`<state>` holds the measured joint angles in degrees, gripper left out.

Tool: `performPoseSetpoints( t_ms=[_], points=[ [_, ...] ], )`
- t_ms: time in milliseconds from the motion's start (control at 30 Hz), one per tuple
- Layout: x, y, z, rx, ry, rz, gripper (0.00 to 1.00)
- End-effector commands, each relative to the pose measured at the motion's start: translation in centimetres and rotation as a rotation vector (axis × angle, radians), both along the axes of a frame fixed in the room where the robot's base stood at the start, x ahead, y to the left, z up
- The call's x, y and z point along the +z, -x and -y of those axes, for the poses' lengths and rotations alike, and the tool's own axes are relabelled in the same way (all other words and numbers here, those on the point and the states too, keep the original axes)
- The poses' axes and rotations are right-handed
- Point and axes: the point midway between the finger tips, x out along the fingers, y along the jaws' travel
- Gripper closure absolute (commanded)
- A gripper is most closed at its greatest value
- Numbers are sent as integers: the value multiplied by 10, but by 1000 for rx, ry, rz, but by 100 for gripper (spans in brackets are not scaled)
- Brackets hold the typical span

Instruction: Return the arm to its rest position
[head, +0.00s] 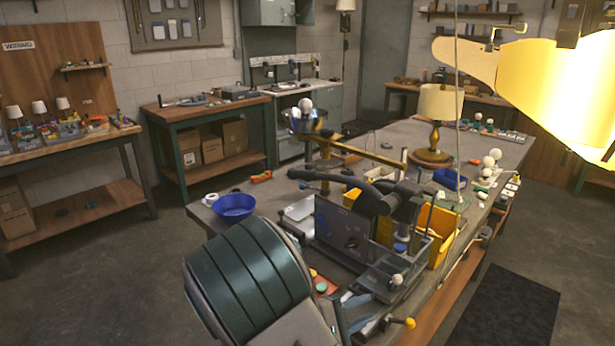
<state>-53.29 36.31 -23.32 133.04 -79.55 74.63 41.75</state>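I cannot make out my gripper or its fingertips in the head view. Dark jointed tubes (375,192) cross above the long workbench (405,130); I cannot tell whether they belong to my arm or to a lamp. Under them on the bench are a dark upright box (341,232) and a yellow bin (437,222). A table lamp with a cream shade (440,103) and a brass base (431,156) stands upright farther back on the bench.
A large green banded drum shape (250,272) fills the lower foreground. A bright yellow-white shape (560,85) hangs close at the upper right. A blue bowl (235,206) sits near the bench's left edge. Side benches line the walls. The floor at left (110,265) is mostly clear.

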Motion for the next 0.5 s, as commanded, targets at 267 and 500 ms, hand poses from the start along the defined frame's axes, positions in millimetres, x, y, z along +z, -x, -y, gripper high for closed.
performPoseSetpoints(
  t_ms=[267, 500],
  points=[
    [9, 59, 54, -362, -361, -56, 69],
    [16, 110, 64, -593, -732, -63, 69]
  ],
)
